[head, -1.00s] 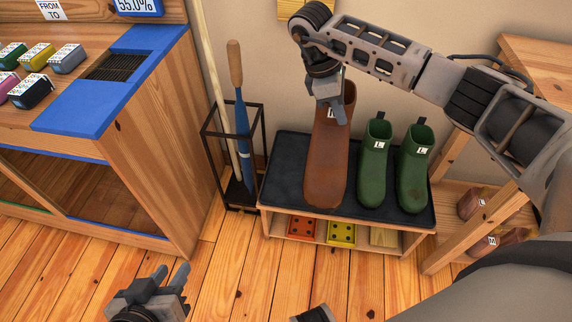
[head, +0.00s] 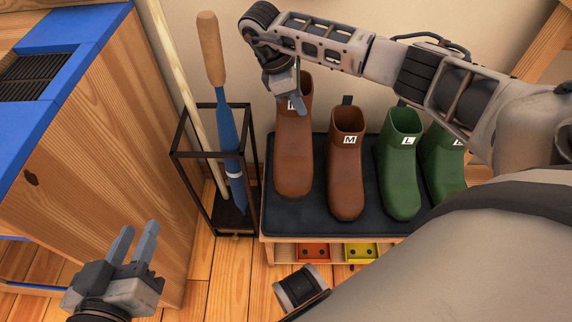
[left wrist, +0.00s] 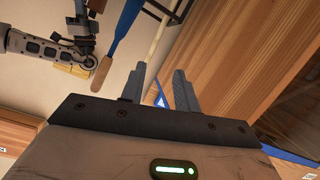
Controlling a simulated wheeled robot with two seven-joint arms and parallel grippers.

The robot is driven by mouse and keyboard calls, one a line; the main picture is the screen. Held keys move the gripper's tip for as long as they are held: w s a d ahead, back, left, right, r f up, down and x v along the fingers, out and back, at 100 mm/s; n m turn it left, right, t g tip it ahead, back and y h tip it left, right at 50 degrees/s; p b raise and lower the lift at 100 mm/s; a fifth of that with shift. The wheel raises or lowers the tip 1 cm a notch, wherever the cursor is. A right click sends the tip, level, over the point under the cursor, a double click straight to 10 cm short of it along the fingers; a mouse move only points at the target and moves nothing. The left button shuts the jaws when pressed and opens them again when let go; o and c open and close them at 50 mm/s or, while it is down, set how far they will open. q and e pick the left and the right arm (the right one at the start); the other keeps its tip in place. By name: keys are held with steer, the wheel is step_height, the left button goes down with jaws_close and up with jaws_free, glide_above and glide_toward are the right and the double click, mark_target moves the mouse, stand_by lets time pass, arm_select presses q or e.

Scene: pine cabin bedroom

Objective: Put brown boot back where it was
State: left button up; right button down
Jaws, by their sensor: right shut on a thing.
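My right gripper (head: 292,99) is shut on the upper shaft of a brown boot (head: 294,155). The boot is upright, toe toward me, over the left part of the dark mat (head: 275,220) on the bench; I cannot tell whether its sole touches. The gripper partly hides its label. A second brown boot (head: 346,175), marked M, stands on the mat just right of it. My left gripper (head: 134,246) is open and empty above the floor at lower left. Its two separated fingers also show in the left wrist view (left wrist: 158,85).
A green boot (head: 402,165) marked L stands right of the brown ones, with another green boot (head: 445,160) partly behind my right arm. Left of the bench is a black stand (head: 250,165) with a blue bat (head: 226,130) and a pale pole. A wooden counter (head: 95,150) stands at left.

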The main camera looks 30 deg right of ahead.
mark_target(298, 119)
steer(key=shift+w+f, duration=0.15)
steer(key=shift+f, duration=0.35)
step_height(298, 119, down, 4)
steer(key=shift+r+b, duration=0.15)
steer(key=shift+b, duration=0.75)
steer(key=shift+f, duration=0.4)
step_height(298, 119, down, 5)
steer(key=shift+r+b, duration=0.1)
steer(key=shift+b, duration=1.05)
steer(key=c, duration=1.6)
jaws_free()
arm_select(q)
steer(key=shift+w+d+r+n+t+h, duration=0.25)
steer(key=shift+d+r+n+t+h, duration=0.4)
steer(key=shift+r+h, duration=0.2)
arm_select(e)
steer(key=shift+o, duration=0.2)
